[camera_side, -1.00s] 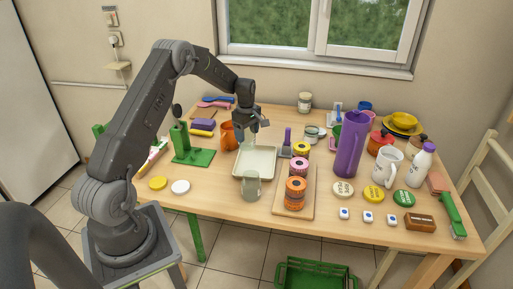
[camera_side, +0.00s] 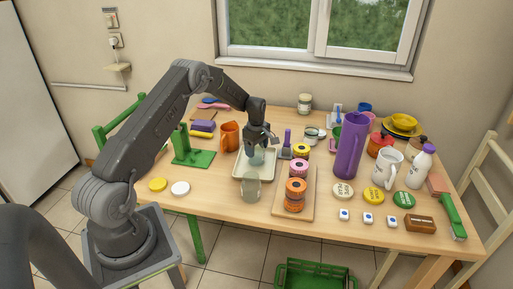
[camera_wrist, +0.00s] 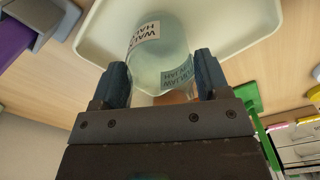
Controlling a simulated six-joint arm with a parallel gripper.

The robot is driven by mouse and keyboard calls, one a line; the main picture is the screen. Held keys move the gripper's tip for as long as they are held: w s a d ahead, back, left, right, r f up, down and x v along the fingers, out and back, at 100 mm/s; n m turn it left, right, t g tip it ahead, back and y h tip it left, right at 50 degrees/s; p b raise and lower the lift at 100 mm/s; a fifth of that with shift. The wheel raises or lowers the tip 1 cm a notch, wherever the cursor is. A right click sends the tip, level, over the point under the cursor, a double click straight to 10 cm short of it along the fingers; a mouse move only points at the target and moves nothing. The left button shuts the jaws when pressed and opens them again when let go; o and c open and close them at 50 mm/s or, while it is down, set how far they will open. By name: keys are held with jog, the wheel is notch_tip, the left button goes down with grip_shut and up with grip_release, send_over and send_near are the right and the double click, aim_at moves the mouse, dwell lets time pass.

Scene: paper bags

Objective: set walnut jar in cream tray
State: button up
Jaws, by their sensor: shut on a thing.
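The walnut jar (camera_wrist: 172,62) is pale, see-through glass with a white label reading "WAL…" in the wrist view. My gripper (camera_wrist: 162,80) is shut on it, one dark finger on each side. In the side view my gripper (camera_side: 258,143) points down over the cream tray (camera_side: 240,172), and the jar (camera_side: 257,157) hangs below it, within the tray's outline. The tray's pale rim (camera_wrist: 95,35) also shows around the jar in the wrist view. I cannot tell whether the jar's base touches the tray floor.
A clear glass jar (camera_side: 250,188) stands at the tray's front edge. A green stand (camera_side: 190,150) and an orange mug (camera_side: 229,136) are on the left.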

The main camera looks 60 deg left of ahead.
jog(key=o, duration=1)
notch_tip(320, 180, up, 12)
jog(key=s+d+r+m+t, duration=0.1)
jog(key=s+d+r+m, duration=0.35)
jog(key=d+r, duration=0.45)
jog(key=s+d+r+m+t, duration=0.1)
jog(key=s+d+r+m, duration=0.35)
jog(key=d+r, duration=0.4)
jog(key=s+d+m+t, duration=0.1)
jog(key=s+d+m, duration=0.5)
jog(key=s, duration=0.4)
jog(key=s+d+m+t, duration=0.2)
jog(key=s+d+m, duration=0.4)
jog(key=s, duration=0.4)
jog(key=shift+d+t, duration=0.2)
jog(key=shift+t, duration=0.1)
jog(key=shift+s+r, duration=0.1)
